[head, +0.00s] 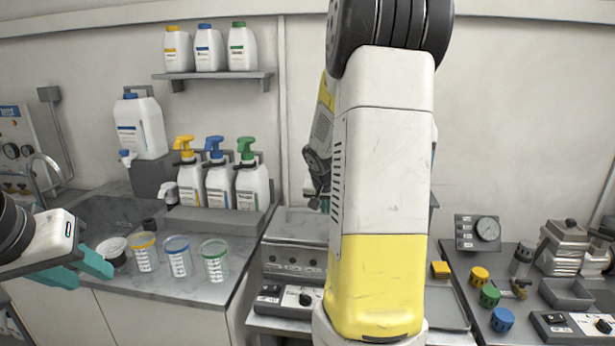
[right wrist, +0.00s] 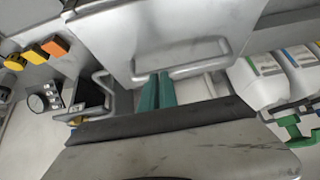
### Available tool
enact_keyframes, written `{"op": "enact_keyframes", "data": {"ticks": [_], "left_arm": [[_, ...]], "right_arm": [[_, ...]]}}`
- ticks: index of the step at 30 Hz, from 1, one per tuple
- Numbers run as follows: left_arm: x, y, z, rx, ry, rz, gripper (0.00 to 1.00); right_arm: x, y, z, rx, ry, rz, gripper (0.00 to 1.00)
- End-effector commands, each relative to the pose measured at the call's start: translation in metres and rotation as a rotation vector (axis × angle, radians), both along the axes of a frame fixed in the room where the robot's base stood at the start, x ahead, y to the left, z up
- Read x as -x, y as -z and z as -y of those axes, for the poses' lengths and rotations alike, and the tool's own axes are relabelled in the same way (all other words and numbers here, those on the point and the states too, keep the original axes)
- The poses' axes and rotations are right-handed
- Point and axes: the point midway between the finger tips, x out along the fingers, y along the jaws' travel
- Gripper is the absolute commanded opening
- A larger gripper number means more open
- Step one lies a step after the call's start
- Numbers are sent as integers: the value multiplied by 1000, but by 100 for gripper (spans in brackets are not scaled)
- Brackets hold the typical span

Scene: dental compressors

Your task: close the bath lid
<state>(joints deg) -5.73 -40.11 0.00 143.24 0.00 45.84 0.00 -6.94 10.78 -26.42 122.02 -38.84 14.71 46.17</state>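The bath (head: 292,262) is a grey metal unit with knobs on its front, left of my right arm in the head view. That arm hides part of it. In the right wrist view, a grey metal panel with a loop handle (right wrist: 182,70), seemingly the bath lid (right wrist: 185,30), fills the upper middle. My right gripper (right wrist: 157,76) has its teal fingers together, tips at the handle bar; whether they touch it is unclear. Nothing shows between them. The lid's angle is unclear. My left gripper (head: 93,277) is open and empty near the counter's left front.
Three measuring cups, including a blue-rimmed one (head: 178,256), stand on the left counter.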

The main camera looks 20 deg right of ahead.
Motion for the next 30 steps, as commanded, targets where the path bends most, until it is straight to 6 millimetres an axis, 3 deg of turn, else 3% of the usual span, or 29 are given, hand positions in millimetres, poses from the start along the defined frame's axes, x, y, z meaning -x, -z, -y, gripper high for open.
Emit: {"op": "enact_keyframes", "data": {"ticks": [1,10,14,20,30], "left_arm": [[0,0,0,0,0,0,36],[0,0,0,0,0,0,36],[0,0,0,0,0,0,36],[0,0,0,0,0,0,36],[0,0,0,0,0,0,36]], "right_arm": [[15,22,-3,-8,9,-57,0],[13,17,-4,-8,9,-52,0],[8,0,-5,-6,8,-37,0],[-4,-43,-7,-1,2,2,0],[59,-30,-45,1,-4,1,0]]}}
